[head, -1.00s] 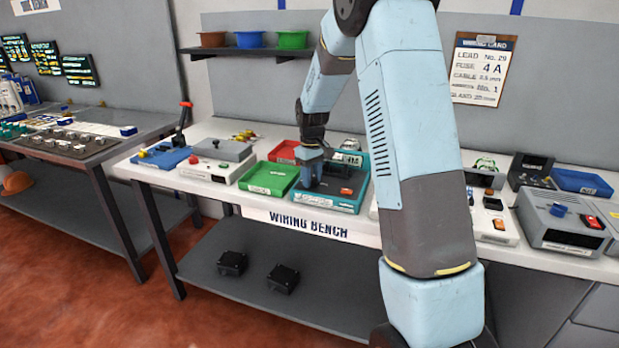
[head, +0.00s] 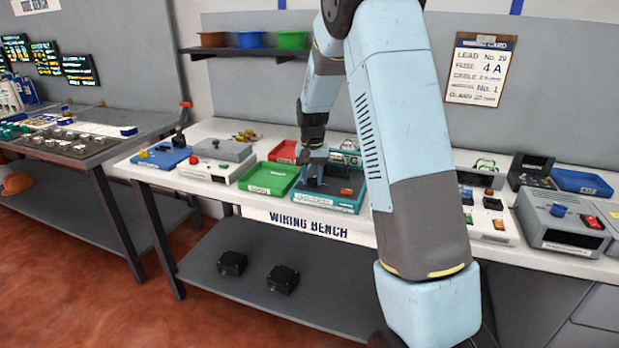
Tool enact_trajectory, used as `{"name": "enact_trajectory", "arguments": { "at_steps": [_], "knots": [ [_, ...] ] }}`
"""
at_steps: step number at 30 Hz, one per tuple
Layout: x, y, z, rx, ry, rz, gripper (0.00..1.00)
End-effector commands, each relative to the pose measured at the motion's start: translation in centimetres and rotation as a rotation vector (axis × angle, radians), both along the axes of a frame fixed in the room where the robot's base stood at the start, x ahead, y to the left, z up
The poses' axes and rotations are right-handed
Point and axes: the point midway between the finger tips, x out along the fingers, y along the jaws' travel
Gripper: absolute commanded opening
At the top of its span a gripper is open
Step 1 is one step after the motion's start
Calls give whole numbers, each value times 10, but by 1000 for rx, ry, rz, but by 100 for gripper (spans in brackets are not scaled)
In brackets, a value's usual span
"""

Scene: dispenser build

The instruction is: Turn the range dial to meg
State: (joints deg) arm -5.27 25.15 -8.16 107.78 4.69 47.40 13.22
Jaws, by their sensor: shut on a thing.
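A teal-edged unit (head: 345,204) with a dark top and a red button (head: 346,191) sits at the middle of the wiring bench. My gripper (head: 312,183) points down at the left part of its dark top, left of the red button. It is shut on what appears to be the range dial, which the jaws largely hide. The dial's markings and pointer are too small and covered to read.
A green tray (head: 268,181) stands just left of the unit, with a red tray (head: 284,151) behind. A grey-topped device (head: 222,150) and a blue tray (head: 160,158) lie further left. My arm hides bench space to the right.

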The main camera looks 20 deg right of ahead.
Motion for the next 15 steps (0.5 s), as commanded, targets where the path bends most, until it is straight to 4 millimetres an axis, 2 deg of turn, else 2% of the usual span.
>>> {"name": "enact_trajectory", "arguments": {
  "at_steps": [15],
  "knots": [
    [1, 1, 1, 1, -3, -60, 7]
  ]
}}
